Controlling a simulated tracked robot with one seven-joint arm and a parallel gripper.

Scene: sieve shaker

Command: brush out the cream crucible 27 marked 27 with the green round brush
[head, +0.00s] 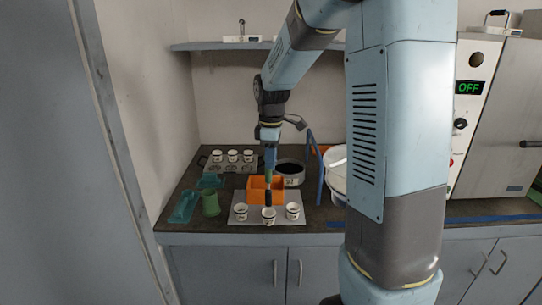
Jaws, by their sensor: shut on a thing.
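My gripper (269,165) points down over the counter and is shut on the green round brush (268,180). The brush hangs upright with its dark head at the bottom, just above or at the mouth of the middle front cream crucible (268,216); I cannot tell whether it is inside. Two more cream crucibles stand to the left (240,212) and right (292,211) of it on a grey mat (250,221). Their dark marks are too small to read, so I cannot tell which is 27.
An orange box (253,187) stands behind the brush. Three similar cups sit on a rack (222,168) at the back left.

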